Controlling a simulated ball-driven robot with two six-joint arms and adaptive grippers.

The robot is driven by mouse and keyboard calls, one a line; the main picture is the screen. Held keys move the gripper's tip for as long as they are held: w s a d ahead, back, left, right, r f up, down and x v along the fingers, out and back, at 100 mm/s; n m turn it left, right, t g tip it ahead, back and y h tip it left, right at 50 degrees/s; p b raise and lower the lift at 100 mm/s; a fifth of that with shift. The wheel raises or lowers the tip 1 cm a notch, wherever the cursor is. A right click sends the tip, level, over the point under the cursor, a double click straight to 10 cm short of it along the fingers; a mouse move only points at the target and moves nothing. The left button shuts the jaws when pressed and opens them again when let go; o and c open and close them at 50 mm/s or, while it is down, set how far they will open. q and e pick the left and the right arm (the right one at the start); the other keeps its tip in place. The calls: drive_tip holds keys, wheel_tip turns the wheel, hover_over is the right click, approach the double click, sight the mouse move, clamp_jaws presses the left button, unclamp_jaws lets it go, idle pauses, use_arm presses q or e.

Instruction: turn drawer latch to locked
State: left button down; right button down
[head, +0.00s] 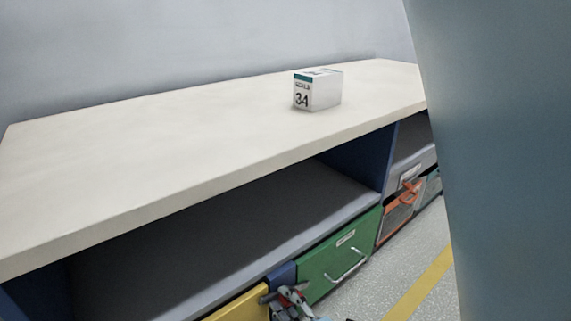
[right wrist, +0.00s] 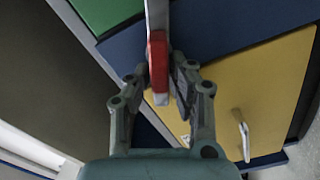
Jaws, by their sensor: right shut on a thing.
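My right gripper (head: 284,298) shows at the bottom of the head view, at the blue divider between a yellow drawer (head: 238,311) and a green drawer (head: 338,258). In the right wrist view its fingers are shut on a narrow red and grey piece, which looks like the drawer latch (right wrist: 157,52). The fingers hide part of the latch, and I cannot tell which way it is set. The yellow drawer front (right wrist: 250,85) with its metal handle (right wrist: 241,135) lies to the right there; the green one (right wrist: 105,12) shows at the top left. My left gripper is not seen.
A pale worktop (head: 150,155) runs above an open shelf (head: 200,250). A white box marked 34 (head: 318,91) stands on the worktop. A large blue-grey shape blocks the right side.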

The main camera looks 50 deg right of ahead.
drive_tip(key=shift+s+a+f+n, duration=0.1)
drive_tip(key=shift+f+n, duration=0.2)
drive_tip(key=shift+n, duration=0.9)
drive_tip(key=shift+f+n, duration=0.1)
drive_tip(key=shift+n, duration=0.7)
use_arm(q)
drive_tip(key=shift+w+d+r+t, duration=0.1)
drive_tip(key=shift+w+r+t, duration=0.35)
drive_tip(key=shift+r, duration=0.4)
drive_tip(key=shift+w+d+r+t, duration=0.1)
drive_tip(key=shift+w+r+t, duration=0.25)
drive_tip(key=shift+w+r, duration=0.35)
use_arm(e)
drive_tip(key=shift+f+n, duration=0.1)
drive_tip(key=shift+n, duration=0.3)
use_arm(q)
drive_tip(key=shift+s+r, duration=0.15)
use_arm(e)
drive_tip(key=c, duration=1.4)
unclamp_jaws()
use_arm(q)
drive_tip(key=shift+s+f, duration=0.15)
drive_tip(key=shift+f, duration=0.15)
use_arm(e)
drive_tip(key=shift+o, duration=0.6)
